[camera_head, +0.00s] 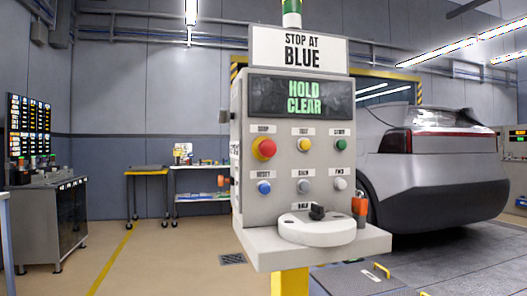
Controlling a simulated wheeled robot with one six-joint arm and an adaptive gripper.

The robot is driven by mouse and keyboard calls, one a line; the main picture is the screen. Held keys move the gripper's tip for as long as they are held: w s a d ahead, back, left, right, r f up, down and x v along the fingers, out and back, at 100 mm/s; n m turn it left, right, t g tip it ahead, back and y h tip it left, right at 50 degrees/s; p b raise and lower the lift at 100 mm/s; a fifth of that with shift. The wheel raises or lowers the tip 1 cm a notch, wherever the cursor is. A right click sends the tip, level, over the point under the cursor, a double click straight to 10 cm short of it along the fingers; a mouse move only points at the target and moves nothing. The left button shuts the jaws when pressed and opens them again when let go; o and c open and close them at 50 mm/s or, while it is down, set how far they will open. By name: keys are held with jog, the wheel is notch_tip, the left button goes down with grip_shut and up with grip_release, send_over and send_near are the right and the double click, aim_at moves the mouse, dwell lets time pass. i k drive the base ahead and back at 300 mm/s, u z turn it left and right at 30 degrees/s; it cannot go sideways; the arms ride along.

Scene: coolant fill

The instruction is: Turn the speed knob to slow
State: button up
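A grey control console (246,130) stands in the middle of the head view on a yellow post (290,283). On its lower shelf sits a round white dial plate (318,231) with a small black knob (317,212) at its back edge. I take this knob to be the speed knob. A small label above it is too small to read surely, and I cannot tell which setting the knob points to. My gripper is not in view, and nothing touches the knob.
Above the dial are a red stop button (264,148) and several smaller buttons. An orange-red part (360,208) stands right of the dial. A display (302,97) reads "HOLD CLEAR" under a "STOP AT BLUE" sign (301,50). A grey car (440,180) stands behind right.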

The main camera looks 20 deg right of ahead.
aim_at(226, 116)
jog(key=k, duration=0.5)
jog(key=u, duration=1)
jog(key=i, duration=1.4)
jog(key=z, duration=0.5)
